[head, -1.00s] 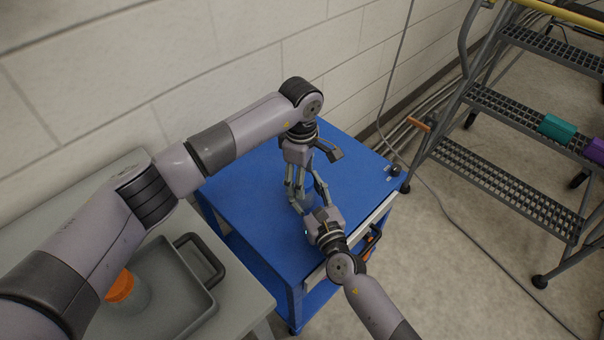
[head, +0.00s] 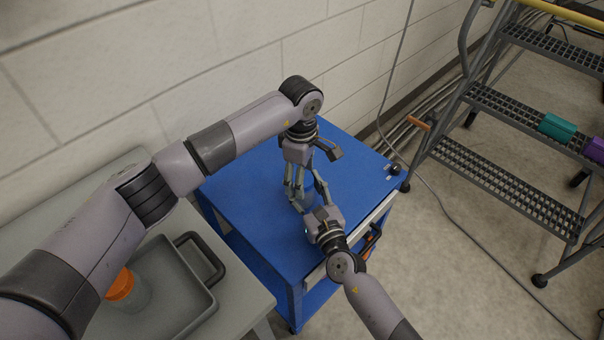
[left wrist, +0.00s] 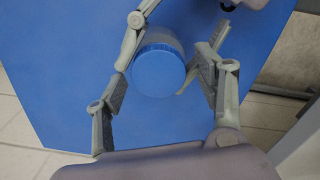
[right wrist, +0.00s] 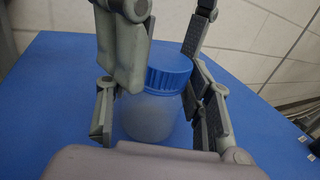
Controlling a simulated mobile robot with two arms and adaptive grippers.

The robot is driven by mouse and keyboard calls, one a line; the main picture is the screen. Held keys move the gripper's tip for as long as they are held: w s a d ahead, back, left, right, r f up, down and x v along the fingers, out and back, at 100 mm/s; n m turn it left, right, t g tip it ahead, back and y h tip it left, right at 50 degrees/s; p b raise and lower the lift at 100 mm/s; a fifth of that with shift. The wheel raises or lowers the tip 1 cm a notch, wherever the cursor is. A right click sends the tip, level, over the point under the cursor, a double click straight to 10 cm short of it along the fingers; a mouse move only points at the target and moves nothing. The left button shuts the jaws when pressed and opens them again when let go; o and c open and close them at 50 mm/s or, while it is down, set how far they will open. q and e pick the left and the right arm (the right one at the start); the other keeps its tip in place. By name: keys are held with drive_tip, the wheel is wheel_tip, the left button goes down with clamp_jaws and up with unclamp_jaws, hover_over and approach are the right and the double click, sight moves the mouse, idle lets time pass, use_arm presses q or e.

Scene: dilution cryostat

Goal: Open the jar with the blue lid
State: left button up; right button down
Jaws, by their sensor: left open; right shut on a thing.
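The jar (right wrist: 150,117) has a translucent body and a ribbed blue lid (right wrist: 169,68). It stands upright on the blue cart top, mostly hidden by the grippers in the head view. My right gripper (head: 309,200) is shut on the jar's body from the side, below the lid. My left gripper (head: 294,194) points straight down over the jar. Its fingers hang on either side of the lid, open and apart from it. The left wrist view shows the lid (left wrist: 158,70) from above, between the fingers. The lid sits on the jar.
The blue cart (head: 238,222) has free room around the jar. A grey tray (head: 200,303) on the bench at left holds a jar with an orange lid (head: 121,285). A wall stands behind, and a step ladder (head: 500,170) stands at right.

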drive_tip(key=shift+s+f, duration=0.1)
drive_tip(key=shift+f, duration=0.25)
use_arm(q)
drive_tip(key=shift+r, duration=2.25)
use_arm(e)
drive_tip(key=c, duration=0.9)
unclamp_jaws()
use_arm(q)
drive_tip(key=shift+w+f, duration=0.1)
use_arm(e)
drive_tip(key=shift+o, duration=0.9)
drive_tip(key=shift+r, duration=0.2)
